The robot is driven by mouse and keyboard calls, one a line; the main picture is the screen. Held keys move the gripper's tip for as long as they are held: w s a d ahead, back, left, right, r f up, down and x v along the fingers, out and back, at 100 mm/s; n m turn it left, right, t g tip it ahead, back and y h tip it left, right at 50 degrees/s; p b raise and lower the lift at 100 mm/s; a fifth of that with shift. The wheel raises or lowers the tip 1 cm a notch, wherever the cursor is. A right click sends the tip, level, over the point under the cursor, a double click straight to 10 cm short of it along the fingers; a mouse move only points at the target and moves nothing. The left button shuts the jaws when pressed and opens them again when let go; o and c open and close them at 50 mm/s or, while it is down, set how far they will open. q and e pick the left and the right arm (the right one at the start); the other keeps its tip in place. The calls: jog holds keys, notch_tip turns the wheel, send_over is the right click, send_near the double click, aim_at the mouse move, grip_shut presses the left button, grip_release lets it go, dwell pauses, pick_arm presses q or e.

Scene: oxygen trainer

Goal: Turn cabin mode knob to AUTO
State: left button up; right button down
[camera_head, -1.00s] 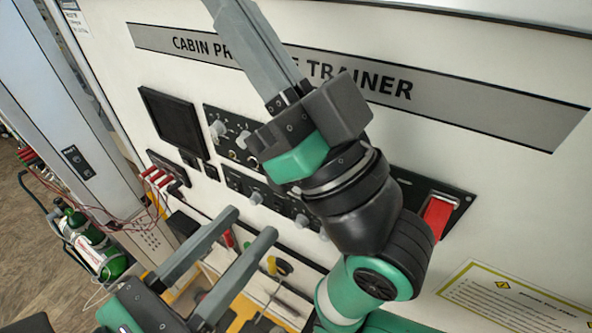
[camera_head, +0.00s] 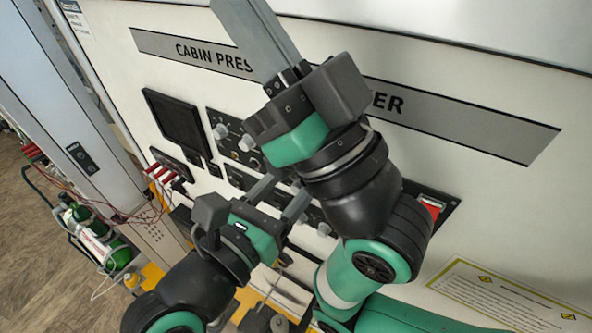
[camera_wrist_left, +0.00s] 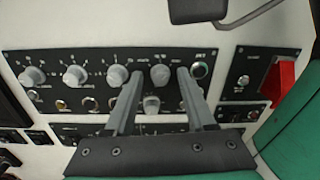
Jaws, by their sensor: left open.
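A black control panel (camera_wrist_left: 60,56) with a row of grey knobs spans the left wrist view. My left gripper (camera_wrist_left: 159,74) is open, its fingers reaching over this panel. A grey knob (camera_wrist_left: 160,75) shows between the fingertips; whether they touch it, I cannot tell. Another grey knob (camera_wrist_left: 117,76) is just left of the left finger. The labels are too small to show which knob is cabin mode. In the head view my left gripper (camera_head: 282,194) is at the lower panel, partly behind my right arm. My right gripper (camera_head: 255,32) points up, away from the knobs.
A dark screen (camera_head: 175,122) and red connectors (camera_head: 163,173) are left of the knobs. A red guard (camera_wrist_left: 285,85) sits on the panel to the right. My right arm crosses in front of the trainer. Green cylinders (camera_head: 100,240) stand at the left.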

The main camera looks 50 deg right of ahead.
pick_arm(q)
grip_shut()
jog(key=shift+n, duration=0.4)
jog(key=n, duration=1.9)
jog(key=shift+f+t, duration=0.2)
jog(key=shift+t, duration=0.2)
jog(key=shift+n, duration=0.4)
grip_release()
